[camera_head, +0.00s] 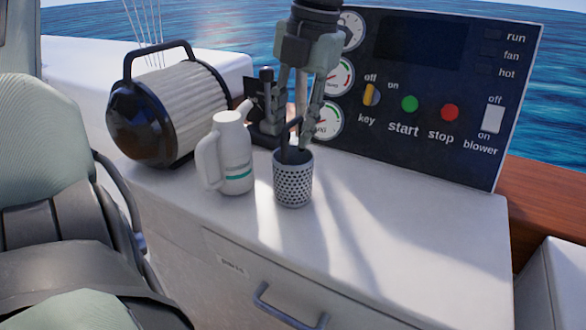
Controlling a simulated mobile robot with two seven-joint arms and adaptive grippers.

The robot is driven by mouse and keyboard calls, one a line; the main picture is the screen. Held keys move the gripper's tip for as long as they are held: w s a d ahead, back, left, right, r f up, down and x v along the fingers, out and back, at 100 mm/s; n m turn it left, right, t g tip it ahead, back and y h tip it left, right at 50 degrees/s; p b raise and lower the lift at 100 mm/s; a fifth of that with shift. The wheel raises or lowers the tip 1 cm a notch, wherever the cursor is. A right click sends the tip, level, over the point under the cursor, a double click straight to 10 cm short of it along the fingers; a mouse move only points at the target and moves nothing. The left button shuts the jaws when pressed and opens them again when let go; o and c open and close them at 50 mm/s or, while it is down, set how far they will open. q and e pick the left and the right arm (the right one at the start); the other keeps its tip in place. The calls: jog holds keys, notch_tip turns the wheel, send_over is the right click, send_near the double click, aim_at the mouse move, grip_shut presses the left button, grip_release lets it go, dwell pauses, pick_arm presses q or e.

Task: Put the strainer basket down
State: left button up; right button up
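The strainer basket (293,186) is a pale, perforated cup with a dark upright handle (284,148). It stands upright on the white counter top, seemingly resting on it. My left gripper (290,136) comes down from the top of the view and points downward above the basket. Its two fingers are spread, one on each side of the dark handle, with gaps visible between them. Whether a fingertip touches the handle cannot be told. My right gripper is not in view.
A white jug (232,155) with a green stripe stands close left of the basket. A ribbed cylinder with a black cap (180,105) lies behind it. A control panel (440,90) rises behind. The counter (420,225) is clear to the right; a drawer handle (290,310) is in front.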

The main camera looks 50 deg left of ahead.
pick_arm(q)
grip_shut()
dwell(0.5)
